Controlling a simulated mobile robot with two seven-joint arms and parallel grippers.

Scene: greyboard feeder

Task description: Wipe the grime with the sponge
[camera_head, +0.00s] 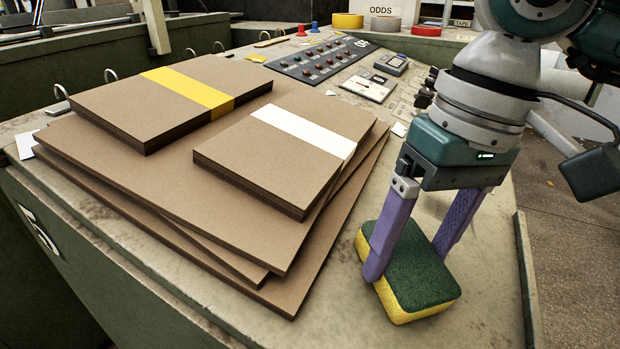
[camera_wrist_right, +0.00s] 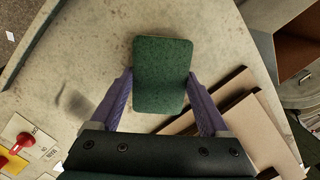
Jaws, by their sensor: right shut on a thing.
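My right gripper (camera_head: 408,262) is shut on a sponge (camera_head: 420,278) with a dark green top and a yellow underside. Its two purple fingers press the sponge's opposite sides. The sponge lies flat at the table's near right; I cannot tell whether it touches the surface. In the right wrist view, the sponge (camera_wrist_right: 162,72) sits between the fingers, green face towards the camera. A dark grey smudge of grime (camera_wrist_right: 74,101) shows on the table left of the sponge, apart from it. In the head view I cannot make this smudge out clearly. My left gripper is not in view.
Large stacked greyboards (camera_head: 230,225) lie left of the sponge, with a yellow-banded stack (camera_head: 120,108) and a white-banded stack (camera_head: 250,155) on top. A control panel (camera_head: 318,62) is behind. The worn table (camera_head: 350,318) ends in a raised edge at right.

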